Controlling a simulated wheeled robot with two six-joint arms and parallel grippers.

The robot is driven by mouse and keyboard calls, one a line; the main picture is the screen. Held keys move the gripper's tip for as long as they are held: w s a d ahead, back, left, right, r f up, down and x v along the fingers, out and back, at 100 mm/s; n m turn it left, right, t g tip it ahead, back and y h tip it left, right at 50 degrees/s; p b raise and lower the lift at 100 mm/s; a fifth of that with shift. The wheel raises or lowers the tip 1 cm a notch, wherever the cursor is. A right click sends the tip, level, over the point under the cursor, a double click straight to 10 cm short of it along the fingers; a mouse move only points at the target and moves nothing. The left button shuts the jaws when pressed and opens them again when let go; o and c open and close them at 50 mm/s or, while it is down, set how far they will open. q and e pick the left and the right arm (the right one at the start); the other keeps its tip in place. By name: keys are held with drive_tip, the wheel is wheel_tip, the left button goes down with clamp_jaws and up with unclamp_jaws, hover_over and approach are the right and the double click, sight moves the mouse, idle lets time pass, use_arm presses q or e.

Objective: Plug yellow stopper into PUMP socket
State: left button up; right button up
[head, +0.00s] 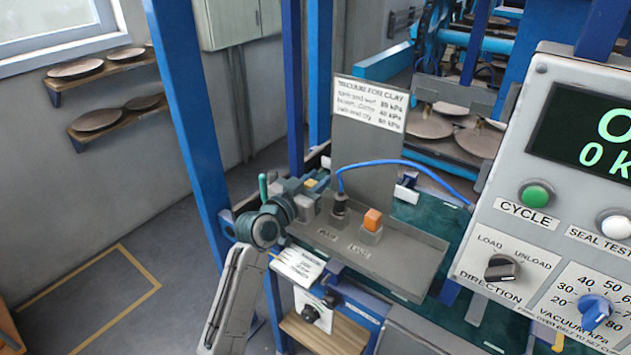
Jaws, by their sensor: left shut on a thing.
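My left gripper (312,190) is at the left end of a grey socket panel (400,262). It is shut on a small yellow piece (311,183), which looks like the yellow stopper. The fingers hide most of it. The socket above the left label, which seems to read PUMP (327,235), has a dark plug (340,204) with a blue hose in it. The gripper is just left of this plug; I cannot tell if they touch. My right gripper is not in view.
The blue hose (400,163) arches right over the panel. A sign plate (368,115) stands upright behind the sockets. A blue post (190,125) rises left of my arm. A control box (560,200) with a dial and buttons fills the right side.

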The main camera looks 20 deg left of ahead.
use_arm(q)
drive_tip(key=shift+f, duration=0.15)
drive_tip(key=o, duration=1)
drive_tip(key=shift+o, duration=0.2)
drive_tip(key=shift+s+a+f+b, duration=0.1)
drive_tip(key=shift+s+a+b, duration=0.15)
drive_tip(key=shift+s, duration=0.25)
drive_tip(key=b+v, duration=0.2)
drive_tip(key=v, duration=0.7)
drive_tip(key=shift+s, duration=0.35)
drive_tip(key=shift+a, duration=0.1)
